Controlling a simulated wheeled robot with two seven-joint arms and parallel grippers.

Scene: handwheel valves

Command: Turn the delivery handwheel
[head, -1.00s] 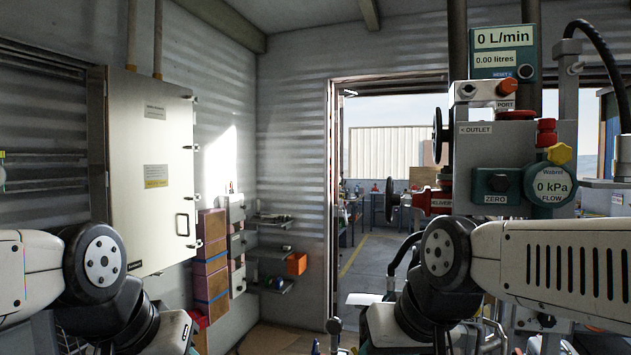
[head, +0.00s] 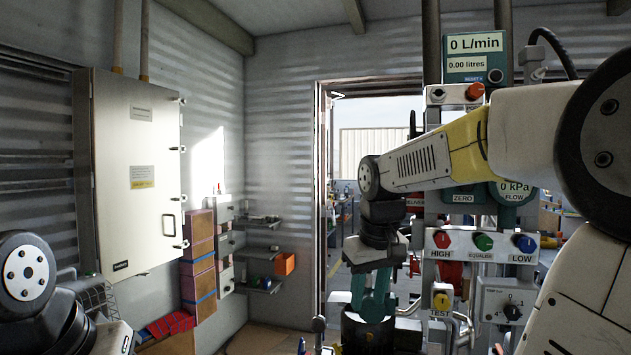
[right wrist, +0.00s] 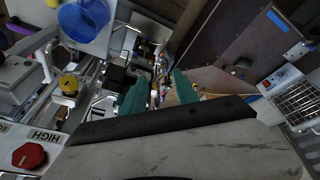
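The delivery handwheel is hidden behind my right arm in the head view. Only part of its red valve body (head: 416,201), with a cut-off delivery label, shows just right of my arm's joint. My right gripper (head: 372,294) hangs low in front of the doorway, below and left of that valve body. In the right wrist view, its two teal fingers (right wrist: 159,92) stand apart with nothing seen between them. I cannot pick out the delivery handwheel in the wrist view. My left gripper is out of view; only left arm links show at lower left.
A panel carries a red HIGH knob (head: 441,240), a green EQUALISE knob (head: 483,242) and a blue LOW knob (head: 524,243). A yellow TEST knob (head: 441,301) sits below. Another dark handwheel (head: 412,125) is edge-on above. A grey cabinet (head: 137,180) stands left.

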